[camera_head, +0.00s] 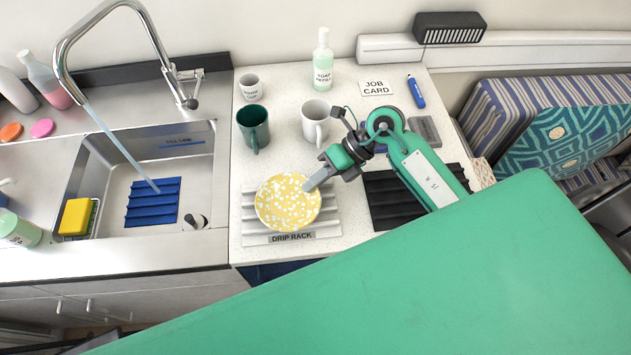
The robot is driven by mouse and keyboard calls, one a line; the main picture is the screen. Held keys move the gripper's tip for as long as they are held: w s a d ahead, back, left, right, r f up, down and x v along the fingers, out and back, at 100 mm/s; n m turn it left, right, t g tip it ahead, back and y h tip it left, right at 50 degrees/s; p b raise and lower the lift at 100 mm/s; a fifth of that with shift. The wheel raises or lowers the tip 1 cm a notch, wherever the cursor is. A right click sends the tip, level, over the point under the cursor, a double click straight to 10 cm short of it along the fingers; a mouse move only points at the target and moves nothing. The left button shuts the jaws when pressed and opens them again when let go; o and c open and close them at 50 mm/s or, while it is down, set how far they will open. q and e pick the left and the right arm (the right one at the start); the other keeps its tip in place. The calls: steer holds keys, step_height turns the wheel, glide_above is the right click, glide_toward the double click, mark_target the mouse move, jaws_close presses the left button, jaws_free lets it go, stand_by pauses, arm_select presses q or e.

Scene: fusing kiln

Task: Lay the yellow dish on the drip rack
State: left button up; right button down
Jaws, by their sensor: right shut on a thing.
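The yellow dish (287,203), speckled with white, is over the white ridged drip rack (331,222) on the counter. It covers much of the rack, and I cannot tell whether it rests on it or is held just above. My right gripper (312,184) is shut on the dish's right rim. The rack's label, "DRIP RACK", shows at its front edge. My left gripper is not in view.
A green mug (253,128) and a white mug (316,122) stand behind the dish. A black ridged mat (385,205) lies right of the rack. A soap bottle (322,62) and job card (376,87) are at the back. The sink (95,160) is left.

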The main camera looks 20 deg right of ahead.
steer(key=c, duration=2)
jaws_free()
steer(key=shift+f, duration=0.15)
steer(key=shift+o, duration=0.8)
steer(key=shift+r, duration=0.3)
steer(key=b+v, duration=0.2)
steer(key=v, duration=1)
steer(key=shift+b, duration=0.3)
